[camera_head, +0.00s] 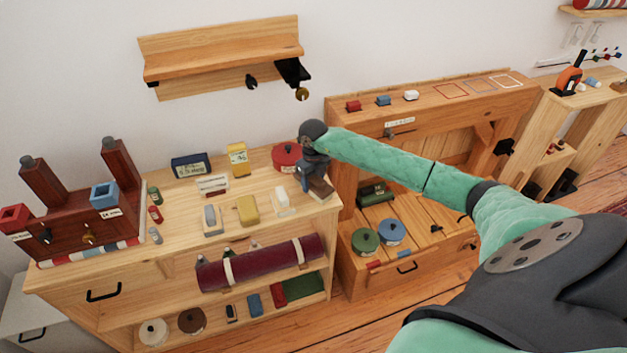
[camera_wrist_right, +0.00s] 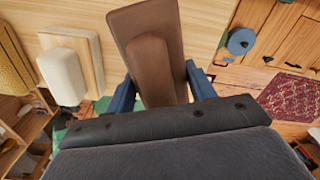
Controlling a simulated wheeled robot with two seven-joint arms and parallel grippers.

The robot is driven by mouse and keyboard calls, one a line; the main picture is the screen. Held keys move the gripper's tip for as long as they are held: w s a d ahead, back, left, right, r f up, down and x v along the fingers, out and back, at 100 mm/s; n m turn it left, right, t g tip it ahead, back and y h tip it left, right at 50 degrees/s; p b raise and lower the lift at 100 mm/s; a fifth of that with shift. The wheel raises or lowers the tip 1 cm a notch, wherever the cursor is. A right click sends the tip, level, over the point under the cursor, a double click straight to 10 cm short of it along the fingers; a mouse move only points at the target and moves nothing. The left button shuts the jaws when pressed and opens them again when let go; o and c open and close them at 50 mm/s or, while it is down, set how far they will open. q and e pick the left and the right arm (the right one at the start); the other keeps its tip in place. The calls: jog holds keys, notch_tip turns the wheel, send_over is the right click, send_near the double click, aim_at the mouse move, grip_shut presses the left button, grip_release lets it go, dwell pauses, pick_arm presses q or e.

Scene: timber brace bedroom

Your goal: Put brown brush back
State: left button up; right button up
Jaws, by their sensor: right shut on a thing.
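The brown brush (camera_head: 321,188) is at the right end of the light wooden dresser top (camera_head: 170,243). My right gripper (camera_head: 312,176) is over it, pointing down. In the right wrist view the brown brush (camera_wrist_right: 150,50) lies between the two blue fingers (camera_wrist_right: 160,90), and the gripper is shut on its raised handle. I cannot tell whether the brush touches the dresser top. A white brush (camera_head: 282,200) stands just left of it and also shows in the wrist view (camera_wrist_right: 70,72). My left gripper is not in view.
A yellow brush (camera_head: 247,210) and a grey brush (camera_head: 211,219) stand further left. A red round tin (camera_head: 286,157) is behind the gripper. A wooden bench (camera_head: 440,105) adjoins on the right. A wall shelf (camera_head: 220,60) hangs above.

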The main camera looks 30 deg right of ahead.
jog(key=shift+f, duration=0.45)
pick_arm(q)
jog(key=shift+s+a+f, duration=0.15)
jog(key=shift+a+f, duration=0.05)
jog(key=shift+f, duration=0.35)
pick_arm(e)
jog(key=shift+f, duration=0.1)
jog(key=o, duration=1)
jog(key=shift+c, duration=0.2)
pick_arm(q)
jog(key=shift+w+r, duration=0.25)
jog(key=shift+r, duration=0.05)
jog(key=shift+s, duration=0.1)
